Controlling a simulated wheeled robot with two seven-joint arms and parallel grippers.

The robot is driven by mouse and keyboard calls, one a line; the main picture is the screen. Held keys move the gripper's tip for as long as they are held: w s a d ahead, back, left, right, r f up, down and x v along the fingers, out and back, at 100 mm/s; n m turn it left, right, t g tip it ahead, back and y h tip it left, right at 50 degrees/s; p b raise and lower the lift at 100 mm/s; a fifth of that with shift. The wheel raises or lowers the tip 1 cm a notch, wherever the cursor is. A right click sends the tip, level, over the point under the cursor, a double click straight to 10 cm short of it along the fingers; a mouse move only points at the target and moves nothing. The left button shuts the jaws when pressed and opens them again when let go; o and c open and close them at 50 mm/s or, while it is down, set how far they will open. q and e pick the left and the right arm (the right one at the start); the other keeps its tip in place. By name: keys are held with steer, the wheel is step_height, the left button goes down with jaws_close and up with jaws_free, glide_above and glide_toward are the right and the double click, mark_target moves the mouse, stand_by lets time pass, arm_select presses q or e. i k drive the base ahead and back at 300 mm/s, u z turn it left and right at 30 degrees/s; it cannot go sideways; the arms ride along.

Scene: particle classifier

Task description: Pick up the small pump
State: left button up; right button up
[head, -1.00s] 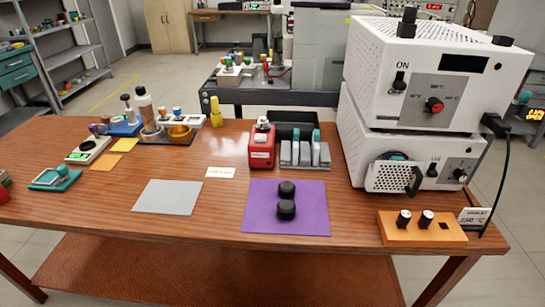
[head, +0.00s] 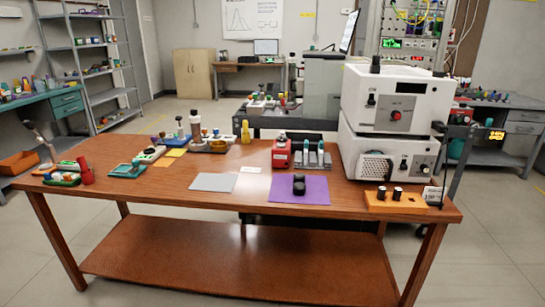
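No object is clearly marked as the small pump, so I cannot tell which one it is. A small red boxy device (head: 282,152) with a white label stands upright near the back middle of the wooden table (head: 150,210). Black round pieces (head: 299,185) stand on a purple mat (head: 315,194) in front of it. A slim yellow object (head: 245,130) stands upright at the table's back edge. Neither of my grippers is in view, and nothing is seen held.
Two stacked white machines (head: 395,98) fill the right end of the table. An orange block (head: 390,203) with black knobs sits in front of them. A grey mat (head: 214,182) lies bare at the front middle. Small lab items crowd the left. Open floor lies in front.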

mark_target(280, 158)
steer(key=u, duration=0.8)
steer(key=i, duration=1.6)
steer(key=z, duration=0.3)
